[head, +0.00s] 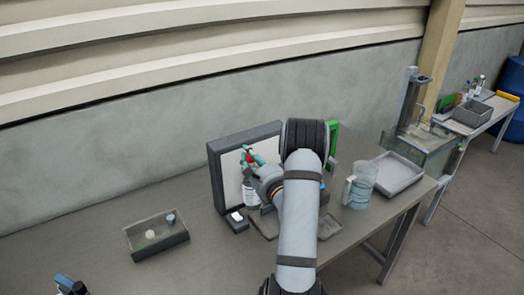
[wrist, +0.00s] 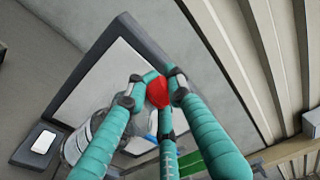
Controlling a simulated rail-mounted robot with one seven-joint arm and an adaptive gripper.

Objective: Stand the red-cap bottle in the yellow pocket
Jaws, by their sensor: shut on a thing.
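My gripper (head: 249,157) has teal fingers closed around the red cap (wrist: 157,92) of a bottle. The bottle's pale, labelled body (head: 251,195) shows below the fingers, in front of a dark-framed white panel (head: 229,178). In the wrist view the body (wrist: 82,142) is partly covered by a finger. The bottle looks roughly upright in the head view. I cannot tell whether its base touches anything. No yellow pocket can be made out; my arm covers part of the bench.
A small dark box with a white top (head: 236,217) sits beside the bottle. A shallow tray (head: 157,237) with small items lies left. A clear jug (head: 360,186) and a grey tray (head: 398,172) stand right. A green part (head: 333,139) rises behind my arm. Bench between left tray and panel is clear.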

